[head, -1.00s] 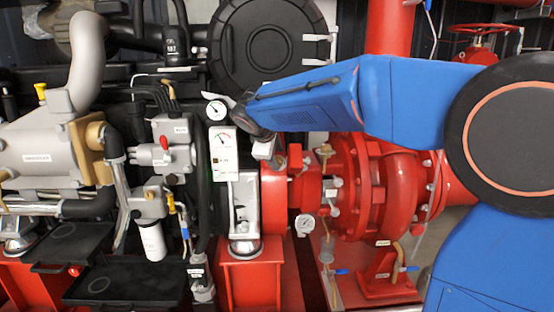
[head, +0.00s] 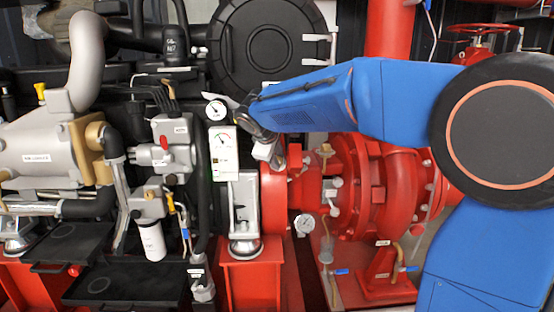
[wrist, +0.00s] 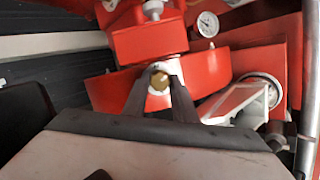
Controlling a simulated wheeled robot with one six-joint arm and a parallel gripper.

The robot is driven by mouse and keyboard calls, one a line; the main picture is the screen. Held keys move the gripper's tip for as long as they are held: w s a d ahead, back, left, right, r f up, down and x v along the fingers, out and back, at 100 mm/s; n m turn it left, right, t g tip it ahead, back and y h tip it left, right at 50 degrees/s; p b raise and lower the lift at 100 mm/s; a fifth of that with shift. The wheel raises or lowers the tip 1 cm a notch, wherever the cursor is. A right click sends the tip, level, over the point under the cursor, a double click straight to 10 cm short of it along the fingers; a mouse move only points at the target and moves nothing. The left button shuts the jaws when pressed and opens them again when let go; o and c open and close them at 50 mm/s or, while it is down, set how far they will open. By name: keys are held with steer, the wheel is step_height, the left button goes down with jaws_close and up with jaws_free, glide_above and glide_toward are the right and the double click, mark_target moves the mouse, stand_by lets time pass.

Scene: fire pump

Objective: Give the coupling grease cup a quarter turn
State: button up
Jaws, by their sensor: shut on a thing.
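My gripper (wrist: 160,85) is shut on the cup, with one finger on each side. In the head view my gripper (head: 265,150) is at the end of my blue arm, at the top of the red coupling housing (head: 272,200). I cannot make out the cup itself in the head view, and how far it is turned cannot be told.
A white panel with a dial (head: 223,152) and a round gauge (head: 216,110) stand close left of my gripper. The red pump casing (head: 395,190) is to the right. A small gauge (head: 304,225) sits below right. A large black round cover (head: 265,45) is above.

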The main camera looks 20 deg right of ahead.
steer(key=m, duration=0.3)
steer(key=o, duration=1.1)
steer(key=shift+c, duration=0.2)
